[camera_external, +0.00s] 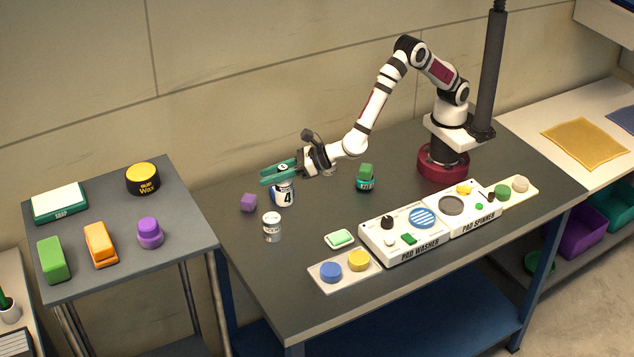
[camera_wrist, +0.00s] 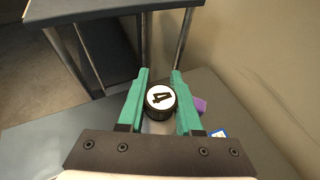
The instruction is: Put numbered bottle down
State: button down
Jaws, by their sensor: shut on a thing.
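The numbered bottle (camera_external: 284,194) is white and blue with a "4" on its side, and it stands upright on the dark table (camera_external: 300,255) near its back left. Its black cap with a white "4" disc (camera_wrist: 160,98) shows from above in the wrist view. My gripper (camera_external: 281,174) has teal fingers and is shut on the bottle, one finger on each side near its top. I cannot tell for sure whether the bottle's base touches the table.
A purple cube (camera_external: 249,202) lies just left of the bottle. A small silver can (camera_external: 272,226) stands in front of it. A teal jar with a green block (camera_external: 365,178) is to the right. A pad washer (camera_external: 408,234) fills the table's front middle. A grey side table (camera_external: 120,262) is at left.

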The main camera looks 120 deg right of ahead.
jog(key=shift+w+a+f, duration=0.8)
jog(key=shift+a+f, duration=0.95)
jog(key=shift+f, duration=0.05)
jog(key=shift+w+a+f, duration=0.75)
jog(key=shift+a+f, duration=1)
jog(key=shift+f, duration=0.1)
jog(key=shift+w+a+f, duration=0.8)
jog(key=shift+a+f, duration=0.95)
jog(key=shift+f, duration=0.05)
jog(key=shift+f, duration=0.1)
jog(key=c, duration=0.6)
grip_release()
